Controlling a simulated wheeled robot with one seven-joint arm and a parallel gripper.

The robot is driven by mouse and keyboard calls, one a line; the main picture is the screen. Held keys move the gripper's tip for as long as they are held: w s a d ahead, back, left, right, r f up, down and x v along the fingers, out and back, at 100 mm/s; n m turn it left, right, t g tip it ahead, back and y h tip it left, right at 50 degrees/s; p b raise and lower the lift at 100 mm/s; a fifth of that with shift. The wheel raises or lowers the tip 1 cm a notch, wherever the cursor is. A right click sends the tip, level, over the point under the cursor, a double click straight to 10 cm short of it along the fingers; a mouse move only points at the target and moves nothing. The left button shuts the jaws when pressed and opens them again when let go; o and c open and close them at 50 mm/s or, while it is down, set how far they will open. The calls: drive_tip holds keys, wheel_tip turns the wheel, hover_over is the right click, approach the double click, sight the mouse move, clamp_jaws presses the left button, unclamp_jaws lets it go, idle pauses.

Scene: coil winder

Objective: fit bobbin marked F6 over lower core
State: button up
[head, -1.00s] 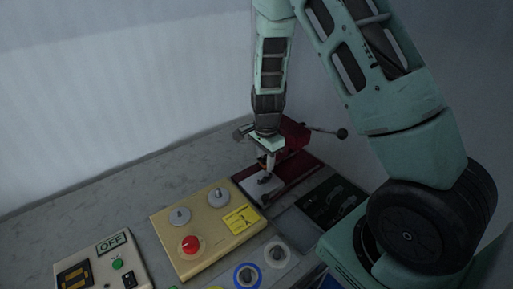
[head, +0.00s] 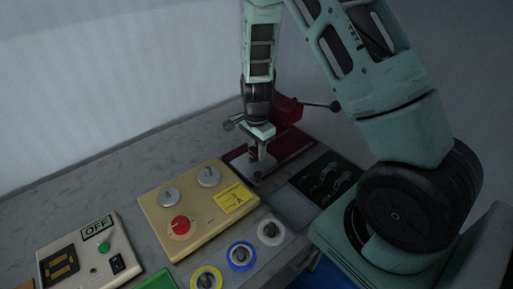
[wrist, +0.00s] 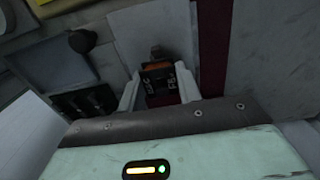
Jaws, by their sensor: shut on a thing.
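The bobbin marked F6 (wrist: 160,82) is dark with an orange band of winding. It sits between the two pale fingers of my gripper (wrist: 160,88) in the wrist view, and they are shut on it. In the head view my gripper (head: 257,155) points down over the pale plate at the front of the dark red press. The lower core cannot be clearly told apart; a small grey upright piece (wrist: 157,52) shows just beyond the bobbin in the wrist view. Whether the bobbin touches or surrounds it, I cannot tell.
The red press (head: 288,109) with its lever (head: 322,105) stands right behind my gripper. A cream box (head: 200,211) with a red knob is in front to the left. A black tray (head: 324,180) lies to the right. Ringed round pieces (head: 240,255) line the front.

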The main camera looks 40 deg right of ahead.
drive_tip(key=shift+f, duration=0.2)
drive_tip(key=shift+f+b, duration=0.55)
drive_tip(key=shift+f, duration=0.1)
drive_tip(key=o, duration=0.9)
drive_tip(key=shift+r, duration=0.15)
wheel_tip(320, 180, up, 17)
drive_tip(key=shift+r, duration=0.1)
drive_tip(key=s+a+r+n+y, duration=0.1)
drive_tip(key=s+a+n, duration=0.15)
drive_tip(key=a, duration=0.25)
drive_tip(key=s+a+n, duration=0.2)
drive_tip(key=a+n, duration=0.2)
drive_tip(key=a, duration=0.2)
drive_tip(key=s+a+n, duration=0.4)
drive_tip(key=s+n, duration=0.2)
drive_tip(key=s+a+r+n, duration=0.1)
drive_tip(key=s+a+n, duration=0.4)
drive_tip(key=s+n, duration=0.1)
drive_tip(key=s+a+n, duration=0.4)
drive_tip(key=s+n, duration=0.3)
drive_tip(key=shift+s+a+r, duration=0.2)
drive_tip(key=shift+s+r, duration=0.1)
drive_tip(key=shift+s, duration=0.1)
